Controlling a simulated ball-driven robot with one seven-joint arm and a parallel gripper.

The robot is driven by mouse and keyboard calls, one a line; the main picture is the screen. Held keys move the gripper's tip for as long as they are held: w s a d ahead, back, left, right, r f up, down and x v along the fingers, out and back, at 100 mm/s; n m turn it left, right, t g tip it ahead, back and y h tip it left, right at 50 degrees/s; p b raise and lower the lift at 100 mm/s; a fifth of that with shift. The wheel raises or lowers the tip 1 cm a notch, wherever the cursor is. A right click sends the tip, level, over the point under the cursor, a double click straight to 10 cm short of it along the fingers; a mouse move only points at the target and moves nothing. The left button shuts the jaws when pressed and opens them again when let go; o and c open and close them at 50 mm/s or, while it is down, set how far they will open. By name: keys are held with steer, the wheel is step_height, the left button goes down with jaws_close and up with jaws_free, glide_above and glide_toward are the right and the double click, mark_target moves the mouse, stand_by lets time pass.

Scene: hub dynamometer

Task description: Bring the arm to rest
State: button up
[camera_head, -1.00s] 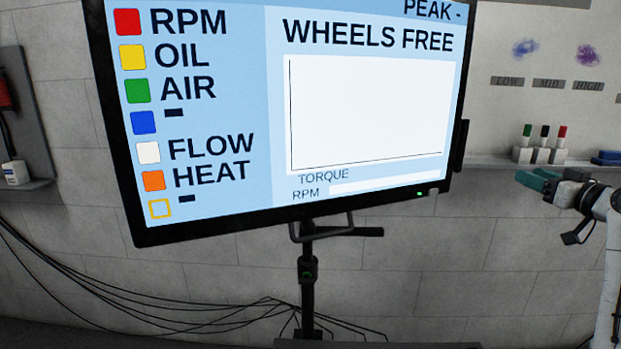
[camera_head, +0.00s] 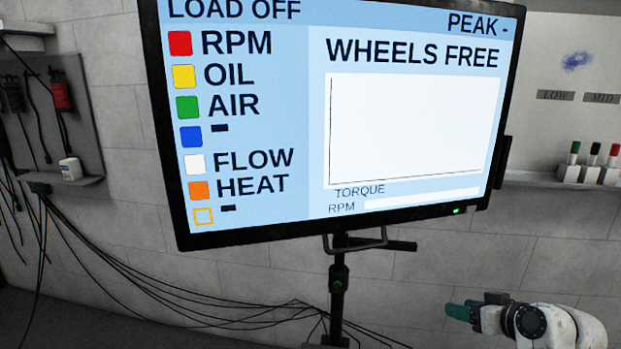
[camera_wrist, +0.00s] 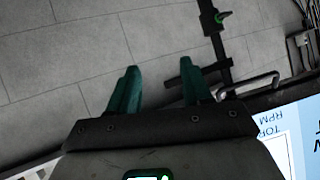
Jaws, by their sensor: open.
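My gripper (camera_head: 460,311) is at the lower right in the head view, low and to the right of the monitor stand, with its green fingers pointing left. In the wrist view my gripper (camera_wrist: 158,88) shows two green fingers spread apart with nothing between them. Its fingers stand in front of the grey block wall. My white arm comes in from the lower right of the head view, and the rest of it is out of frame.
A large monitor (camera_head: 345,221) reading "WHEELS FREE" stands on a black pole (camera_head: 338,285) left of my gripper. Black cables (camera_head: 140,282) run along the wall's foot. A shelf (camera_head: 540,182) holds several colour-topped markers (camera_head: 594,155). A tool panel (camera_head: 88,120) hangs at left.

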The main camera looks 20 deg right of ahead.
steer(key=s+a+f+n+g+y+p, duration=0.1)
steer(key=s+a+f+g, duration=0.2)
steer(key=s+a+f, duration=0.45)
steer(key=s+a+f+g+p, duration=0.2)
steer(key=s+a+f+g, duration=0.15)
steer(key=a, duration=0.65)
steer(key=s+a+f+g+p, duration=0.1)
steer(key=s+a+g, duration=0.1)
steer(key=s, duration=0.7)
steer(key=s+a+g+h+p, duration=0.1)
steer(key=s+a+g, duration=0.1)
steer(key=s, duration=0.6)
steer(key=shift+s+a+f+n, duration=0.35)
steer(key=shift+s+a+n, duration=0.05)
steer(key=shift+a, duration=0.5)
